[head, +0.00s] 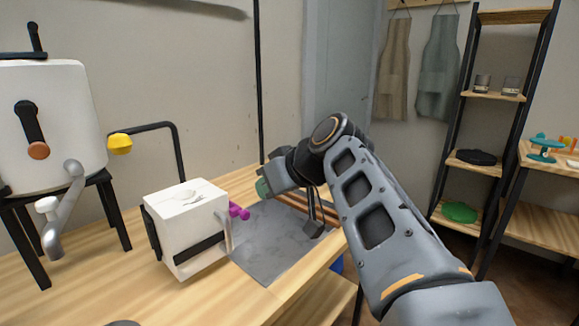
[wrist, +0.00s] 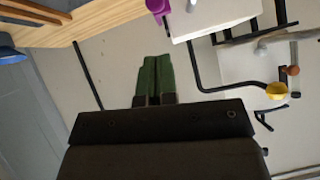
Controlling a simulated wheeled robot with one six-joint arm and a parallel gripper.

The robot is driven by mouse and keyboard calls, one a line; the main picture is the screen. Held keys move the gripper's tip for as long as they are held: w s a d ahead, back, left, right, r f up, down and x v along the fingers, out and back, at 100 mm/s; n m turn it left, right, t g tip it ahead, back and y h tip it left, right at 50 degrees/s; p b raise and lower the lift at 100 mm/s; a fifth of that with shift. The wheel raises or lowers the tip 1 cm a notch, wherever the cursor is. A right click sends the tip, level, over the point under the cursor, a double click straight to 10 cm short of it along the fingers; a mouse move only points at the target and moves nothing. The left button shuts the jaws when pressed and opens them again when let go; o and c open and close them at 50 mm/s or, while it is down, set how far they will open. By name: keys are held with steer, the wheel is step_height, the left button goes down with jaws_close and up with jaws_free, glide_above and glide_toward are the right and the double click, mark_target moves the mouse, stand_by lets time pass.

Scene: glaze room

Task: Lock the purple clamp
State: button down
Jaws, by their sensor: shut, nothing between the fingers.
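The purple clamp (head: 239,211) sits at the right side of a white box (head: 205,222) on the wooden table, beside the box's pale curved handle. Whether the clamp is locked cannot be told. My gripper (head: 262,188), with green fingertips, is above the table, a little right of and higher than the clamp, not touching it. In the wrist view the green fingers (wrist: 153,78) are together and empty. The purple clamp (wrist: 158,8) is partly cut off at the top edge there, next to the white box (wrist: 212,14).
A grey mat (head: 268,262) lies right of the box. A large white vessel (head: 48,125) on a black stand is at the left, with a yellow knob (head: 120,144) on its right and a black bent bar behind. Shelves (head: 480,155) stand at the right.

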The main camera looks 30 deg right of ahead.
steer(key=p+v, duration=0.1)
steer(key=v, duration=0.5)
steer(key=shift+s+d, duration=0.15)
steer(key=shift+s, duration=0.2)
